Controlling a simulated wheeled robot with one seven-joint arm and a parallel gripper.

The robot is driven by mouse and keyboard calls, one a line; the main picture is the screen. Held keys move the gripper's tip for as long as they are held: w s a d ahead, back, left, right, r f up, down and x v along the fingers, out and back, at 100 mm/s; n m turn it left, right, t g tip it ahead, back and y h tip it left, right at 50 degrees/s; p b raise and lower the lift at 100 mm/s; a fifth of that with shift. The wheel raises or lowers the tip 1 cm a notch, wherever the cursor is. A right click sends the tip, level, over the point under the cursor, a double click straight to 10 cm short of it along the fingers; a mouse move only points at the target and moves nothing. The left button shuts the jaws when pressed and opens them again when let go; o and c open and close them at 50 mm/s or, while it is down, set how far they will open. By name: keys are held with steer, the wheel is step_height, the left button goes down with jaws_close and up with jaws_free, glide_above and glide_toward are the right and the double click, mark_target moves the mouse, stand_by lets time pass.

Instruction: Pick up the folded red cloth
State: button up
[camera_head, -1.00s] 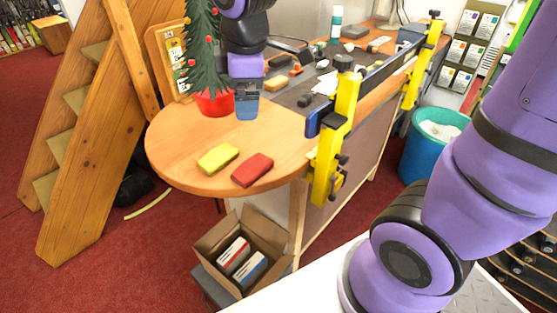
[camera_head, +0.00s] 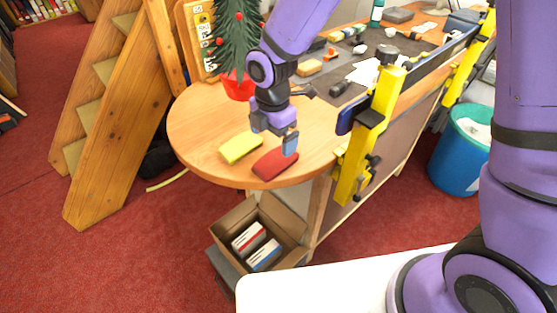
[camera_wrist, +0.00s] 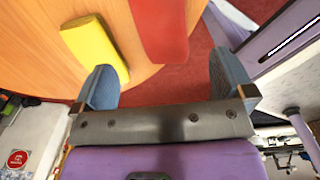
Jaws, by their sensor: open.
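The folded red cloth (camera_head: 275,163) lies on the rounded end of the wooden table, close to its edge. It also shows in the wrist view (camera_wrist: 160,28) at the top, ahead of the gap between my fingers. My gripper (camera_head: 273,143) is just above and behind the red cloth in the head view. In the wrist view its two blue fingers (camera_wrist: 160,85) are spread apart with nothing between them. A folded yellow cloth (camera_head: 240,148) lies left of the red one, and it shows beside my left finger in the wrist view (camera_wrist: 95,45).
The wooden table (camera_head: 200,125) has free room at its left. A red pot with a small decorated tree (camera_head: 238,85) stands behind my gripper. A yellow clamp (camera_head: 368,135) is fixed at the table's right edge. An open cardboard box (camera_head: 285,222) stands on the floor below.

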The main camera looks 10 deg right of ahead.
mark_target(275, 159)
steer(key=shift+d+f, duration=0.2)
steer(key=shift+f, duration=3.4)
steer(key=c, duration=1)
steer(key=shift+c, duration=0.2)
steer(key=shift+r, duration=0.15)
